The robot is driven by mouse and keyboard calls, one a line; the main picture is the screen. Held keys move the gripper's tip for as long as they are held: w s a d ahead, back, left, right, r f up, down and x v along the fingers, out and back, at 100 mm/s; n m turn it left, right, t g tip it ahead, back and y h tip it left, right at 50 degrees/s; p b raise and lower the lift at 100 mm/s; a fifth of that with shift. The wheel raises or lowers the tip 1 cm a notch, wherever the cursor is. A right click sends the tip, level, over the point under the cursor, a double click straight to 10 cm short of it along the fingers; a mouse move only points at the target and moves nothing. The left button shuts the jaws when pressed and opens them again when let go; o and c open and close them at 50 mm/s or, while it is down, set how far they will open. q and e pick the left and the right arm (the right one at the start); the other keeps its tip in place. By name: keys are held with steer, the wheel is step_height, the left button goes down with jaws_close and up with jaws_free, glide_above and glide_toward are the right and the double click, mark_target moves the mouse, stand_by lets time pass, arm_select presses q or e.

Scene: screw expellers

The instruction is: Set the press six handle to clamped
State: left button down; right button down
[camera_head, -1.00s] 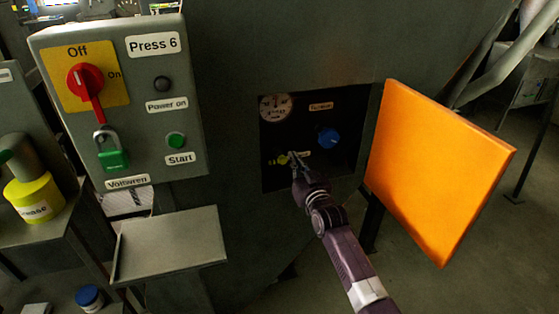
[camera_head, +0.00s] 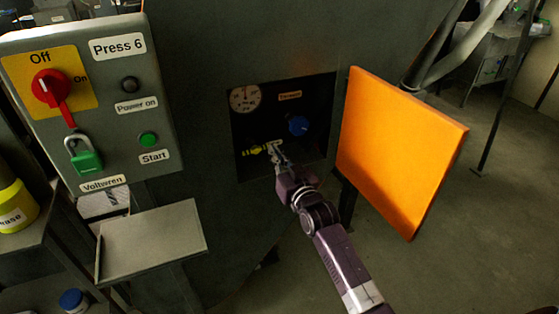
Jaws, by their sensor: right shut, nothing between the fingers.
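The press six handle appears to be the small yellow-green lever (camera_head: 254,151) low in the dark recess of the press. It points left, and its right end lies close to my right gripper (camera_head: 277,152). My right gripper is shut with nothing in it, at the recess opening; I cannot tell whether it touches the lever. A blue knob (camera_head: 298,125) sits above and right of it, and a round gauge (camera_head: 245,98) is at the upper left of the recess. My left gripper is not in view.
The orange door (camera_head: 400,150) stands open right of the recess. The Press 6 control box (camera_head: 160,100) with red switch (camera_head: 50,86) and green padlock (camera_head: 86,160) is at left. A small grey shelf (camera_head: 150,245) juts out below it. Floor at the lower right is clear.

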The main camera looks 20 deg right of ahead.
steer(key=shift+s, duration=1.8)
steer(key=shift+r, duration=0.1)
steer(key=s+a+f+g, duration=0.1)
steer(key=s+f+g, duration=0.3)
steer(key=f, duration=1.1)
steer(key=s+f+g, duration=0.2)
steer(key=s+f, duration=0.3)
steer(key=f, duration=1)
steer(key=s+a+f+n+g, duration=0.1)
steer(key=s+f+g, duration=0.4)
steer(key=s+f, duration=1.4)
steer(key=s+f+g, duration=0.3)
steer(key=s+f, duration=0.3)
steer(key=s, duration=1)
steer(key=s+f+n+g, duration=0.1)
steer(key=s+f+g, duration=0.2)
steer(key=s+f, duration=0.4)
steer(key=s, duration=0.9)
steer(key=shift+d+n+h, duration=0.2)
steer(key=shift+n+h, duration=0.1)
